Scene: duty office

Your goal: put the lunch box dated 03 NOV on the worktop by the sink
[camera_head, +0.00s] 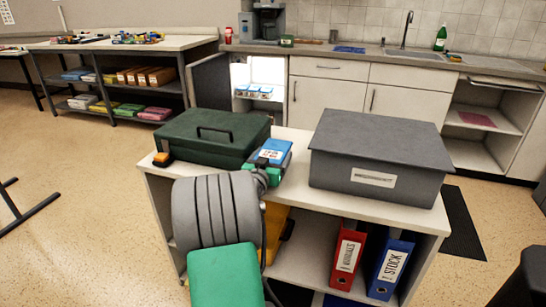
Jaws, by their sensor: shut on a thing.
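My gripper (266,173) is shut on a blue box with a white label (271,152), above the near cabinet's top between a dark green case and a grey lidded box. The label is too small to read surely, so I cannot tell its date. My arm hides part of the gripper and what lies below. More small blue-and-white boxes (258,92) stand in the lit, open fridge (268,72) at the back. The worktop (372,57) runs along the back wall, with the sink (420,54) and its tap (404,32) towards the right.
The dark green case (205,140) and grey lidded box (375,150) stand on the near cabinet (300,205), between me and the worktop. A blue cloth (349,49) and a green bottle (440,38) are on the worktop. The floor at left is mostly open.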

